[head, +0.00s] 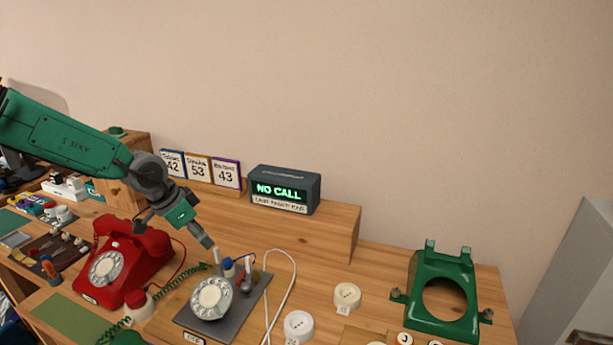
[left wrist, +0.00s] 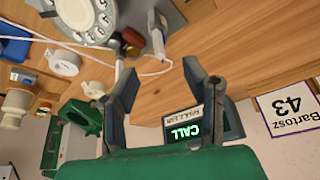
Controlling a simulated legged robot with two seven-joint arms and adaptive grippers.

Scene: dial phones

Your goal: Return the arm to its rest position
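My left gripper (head: 207,240) hangs fingers-down from the green arm, above the back of the desk, just behind the grey board (head: 188,321) that carries a white rotary dial (head: 212,298). In the left wrist view its two fingers (left wrist: 158,82) stand apart with nothing held between them. The dial (left wrist: 88,18) shows at the top of that view, beyond the fingertips. My right gripper is not in view.
A red dial phone (head: 133,260) stands left of the board. A "NO CALL" display (head: 285,190) and number cards (head: 198,168) stand on the raised shelf. A green phone shell (head: 443,290) and white round parts (head: 347,295) lie to the right.

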